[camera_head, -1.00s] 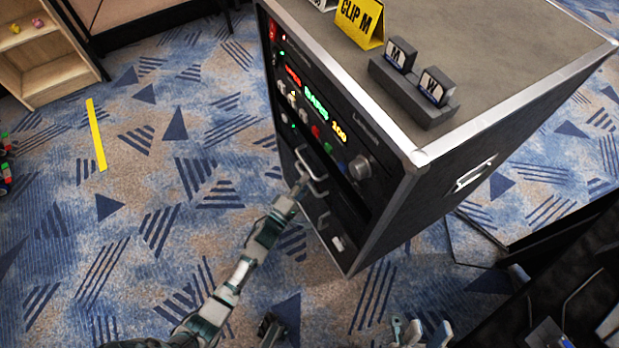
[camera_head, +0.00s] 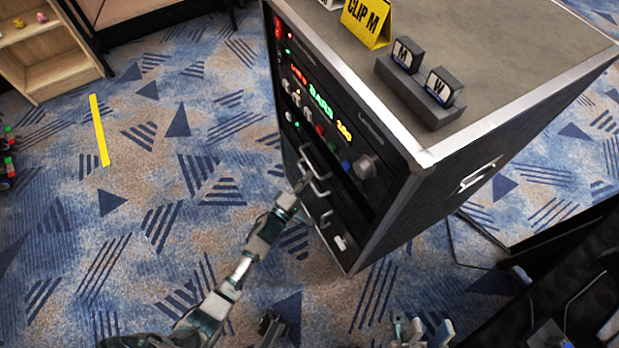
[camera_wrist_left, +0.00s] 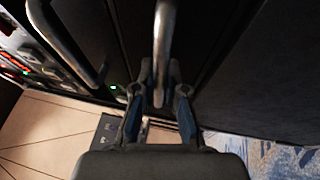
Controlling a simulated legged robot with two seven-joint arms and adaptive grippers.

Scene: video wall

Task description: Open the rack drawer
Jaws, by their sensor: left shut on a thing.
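The black rack (camera_head: 395,215) stands right of centre in the head view, with silver edges and a front of lit panels and metal handles. A drawer handle (camera_head: 318,183) is on its lower front. My left gripper (camera_head: 300,187) is at this handle. In the left wrist view my left gripper (camera_wrist_left: 160,92) is shut on a vertical metal handle (camera_wrist_left: 165,35), its dark fingers on either side of the bar's lower end. I cannot see whether the drawer stands out from the front. Parts of my body show at the bottom edge; my right gripper's state is unclear.
A yellow CLIP M sign (camera_head: 367,22) and a dark holder with M and W blocks (camera_head: 420,95) stand on the rack top. A wooden shelf (camera_head: 45,60) is at upper left. Dark furniture (camera_head: 590,290) is at lower right.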

